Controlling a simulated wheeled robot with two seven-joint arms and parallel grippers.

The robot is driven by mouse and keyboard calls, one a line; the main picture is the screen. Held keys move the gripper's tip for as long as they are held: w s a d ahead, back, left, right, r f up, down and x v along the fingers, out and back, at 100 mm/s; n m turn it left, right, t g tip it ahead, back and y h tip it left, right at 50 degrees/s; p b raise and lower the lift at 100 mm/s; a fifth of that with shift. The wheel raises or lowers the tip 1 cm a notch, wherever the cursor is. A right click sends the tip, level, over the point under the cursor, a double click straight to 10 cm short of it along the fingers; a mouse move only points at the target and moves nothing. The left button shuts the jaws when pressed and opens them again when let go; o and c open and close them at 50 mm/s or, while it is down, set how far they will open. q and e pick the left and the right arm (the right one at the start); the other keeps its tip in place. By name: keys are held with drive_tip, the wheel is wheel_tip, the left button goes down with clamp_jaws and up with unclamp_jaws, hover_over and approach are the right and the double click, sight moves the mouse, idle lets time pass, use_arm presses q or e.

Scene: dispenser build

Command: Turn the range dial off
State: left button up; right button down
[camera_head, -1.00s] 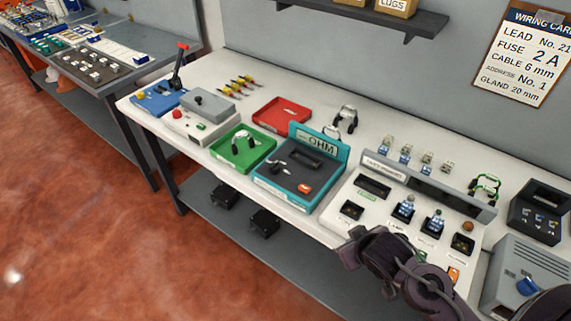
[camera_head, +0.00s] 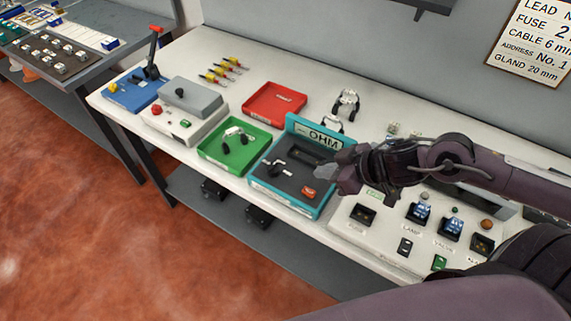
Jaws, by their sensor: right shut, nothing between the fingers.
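The teal-edged OHM meter (camera_head: 262,183) sits on the bench in the middle of the view. Its dark face carries a small dark-and-white part (camera_head: 275,167) at the left and an orange part (camera_head: 309,192) at the lower right. Which part is the range dial, and its setting, is too small to tell. My right gripper (camera_head: 325,172) comes in from the right, over the right side of the meter. Its fingers are shut and empty, with the tip near the orange part; I cannot tell whether it touches. It hides the meter's right edge. My left gripper is not in view.
A green tray (camera_head: 213,151) and a red tray (camera_head: 264,114) lie to the left. A grey box (camera_head: 172,122) and a blue base with a red-tipped lever (camera_head: 135,98) stand farther left. A white panel (camera_head: 350,235) with lamps and switches is at the right, partly behind my arm.

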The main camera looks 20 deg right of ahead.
sight(277, 166)
drive_tip(key=shift+w+a+f+b, duration=0.1)
drive_tip(key=shift+w+f+b, duration=0.2)
drive_tip(key=shift+w+f, duration=0.4)
drive_tip(key=x, duration=0.3)
drive_tip(key=shift+w+a, duration=0.15)
drive_tip(key=shift+w, duration=0.15)
drive_tip(key=x, duration=0.4)
drive_tip(key=shift+w+a, duration=0.1)
drive_tip(key=shift+a, duration=0.05)
drive_tip(key=shift+w+a+r+p, duration=0.1)
drive_tip(key=shift+w+a+p, duration=0.25)
drive_tip(key=shift+w+a, duration=0.65)
drive_tip(key=shift+w, duration=0.4)
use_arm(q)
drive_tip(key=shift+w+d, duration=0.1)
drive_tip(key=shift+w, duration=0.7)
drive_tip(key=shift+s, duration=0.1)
use_arm(e)
drive_tip(key=shift+w, duration=0.1)
